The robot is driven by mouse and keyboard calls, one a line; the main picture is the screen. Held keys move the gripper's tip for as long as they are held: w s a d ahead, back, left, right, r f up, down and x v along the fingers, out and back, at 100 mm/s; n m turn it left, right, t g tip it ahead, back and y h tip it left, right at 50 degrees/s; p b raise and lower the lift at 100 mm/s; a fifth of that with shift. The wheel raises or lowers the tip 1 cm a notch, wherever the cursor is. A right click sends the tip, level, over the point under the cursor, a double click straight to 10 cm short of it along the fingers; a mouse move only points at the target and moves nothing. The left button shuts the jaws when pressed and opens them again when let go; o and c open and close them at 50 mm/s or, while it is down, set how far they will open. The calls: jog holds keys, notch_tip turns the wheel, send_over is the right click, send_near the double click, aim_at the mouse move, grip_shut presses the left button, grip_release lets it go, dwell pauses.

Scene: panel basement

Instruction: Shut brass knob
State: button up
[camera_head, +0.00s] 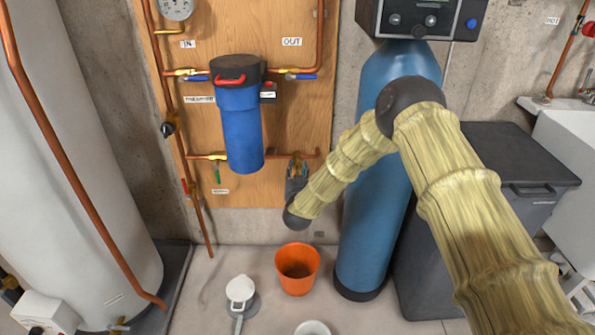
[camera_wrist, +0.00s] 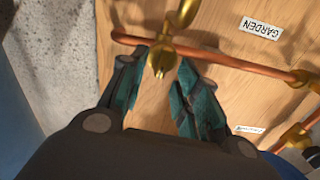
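A brass fitting (camera_wrist: 161,52), seemingly the knob, sits on a copper pipe in the wrist view, with its narrow end between my fingertips. My gripper (camera_wrist: 163,75) is open, with one teal-padded finger on each side of the brass. I cannot tell whether either finger touches it. In the head view my gripper (camera_head: 297,168) is at the right end of the lower copper pipe, in front of the wooden board, and mostly hides the fitting there.
A blue filter housing (camera_head: 241,125) hangs left of my gripper, and a blue tank (camera_head: 373,210) stands to its right. An orange bucket (camera_head: 297,270) is on the floor below. A GARDEN label (camera_wrist: 261,27) is on the wooden board (camera_head: 262,193).

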jog(key=shift+w, duration=0.5)
grip_shut()
